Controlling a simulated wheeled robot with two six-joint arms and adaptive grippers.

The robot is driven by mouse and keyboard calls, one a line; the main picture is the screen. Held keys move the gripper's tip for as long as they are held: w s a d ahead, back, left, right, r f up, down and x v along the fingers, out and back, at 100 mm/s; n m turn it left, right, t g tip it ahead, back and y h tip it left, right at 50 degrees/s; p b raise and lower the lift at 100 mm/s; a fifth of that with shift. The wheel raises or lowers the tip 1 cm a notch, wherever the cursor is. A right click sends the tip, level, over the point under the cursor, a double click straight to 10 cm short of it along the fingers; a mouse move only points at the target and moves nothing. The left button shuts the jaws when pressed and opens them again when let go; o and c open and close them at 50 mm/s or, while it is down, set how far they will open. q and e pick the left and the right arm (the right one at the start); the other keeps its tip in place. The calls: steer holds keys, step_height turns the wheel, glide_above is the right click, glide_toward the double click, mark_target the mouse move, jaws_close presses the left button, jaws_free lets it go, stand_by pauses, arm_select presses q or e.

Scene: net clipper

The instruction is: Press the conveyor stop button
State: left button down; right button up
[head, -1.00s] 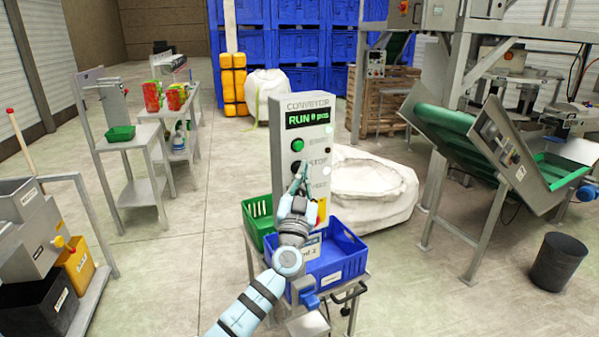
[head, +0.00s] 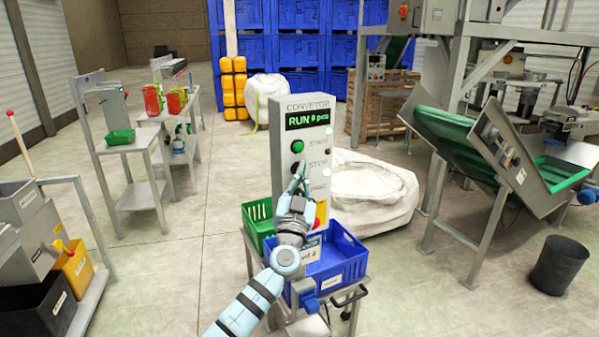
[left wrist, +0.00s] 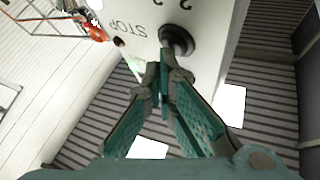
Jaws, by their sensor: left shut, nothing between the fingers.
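The grey conveyor control panel (head: 312,112) stands upright in the middle of the head view, its display reading RUN. A green button (head: 297,146) is beside the START label. Below it, the black stop button is beside the STOP label and is partly covered by my gripper in the head view; it shows clearly in the left wrist view (left wrist: 178,40). My left gripper (head: 300,175) is shut and empty, with its fingertips just in front of the panel near the stop button. Contact with the button cannot be told. My right gripper is not in view.
A blue crate (head: 350,262) and a green crate (head: 252,222) sit on the stand below the panel. A white sack (head: 375,190) lies behind it. A green conveyor (head: 465,140) stands at right and a dark bin (head: 558,265) on the floor.

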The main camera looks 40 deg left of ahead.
arm_select(q)
steer(key=shift+w+a, duration=0.1)
steer(key=shift+a, duration=0.05)
stand_by(0.5)
steer(key=shift+s+d, duration=0.35)
steer(key=shift+d, duration=0.45)
steer(key=d, duration=0.1)
steer(key=s+d, duration=0.1)
steer(key=d, duration=0.1)
steer(key=s+d, duration=0.1)
steer(key=shift+d, duration=0.35)
steer(key=shift+w, duration=0.1)
stand_by(0.4)
